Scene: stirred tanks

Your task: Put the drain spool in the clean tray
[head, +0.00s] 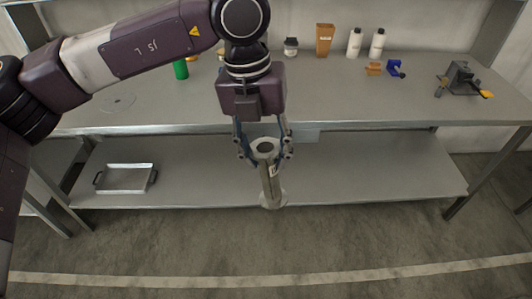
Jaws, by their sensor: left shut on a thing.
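The drain spool (269,178) is a grey metal pipe piece with a round flange at each end. It hangs nearly upright, slightly tilted, in the middle of the head view. My left gripper (265,150) points down and is shut on the spool near its upper flange. The spool shows in front of the lower shelf's front edge. A shallow metal tray (128,166) with dark handles, likely the clean tray, sits on the left part of the lower shelf. It looks empty. My right gripper is not in view.
The lower shelf (370,170) is bare to the right of the spool. On the workbench top (390,105) stand a green cylinder (180,69), an orange-brown container (324,40), white bottles (354,43), a blue item (396,68) and a dark vise-like device (461,79). The concrete floor in front is clear.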

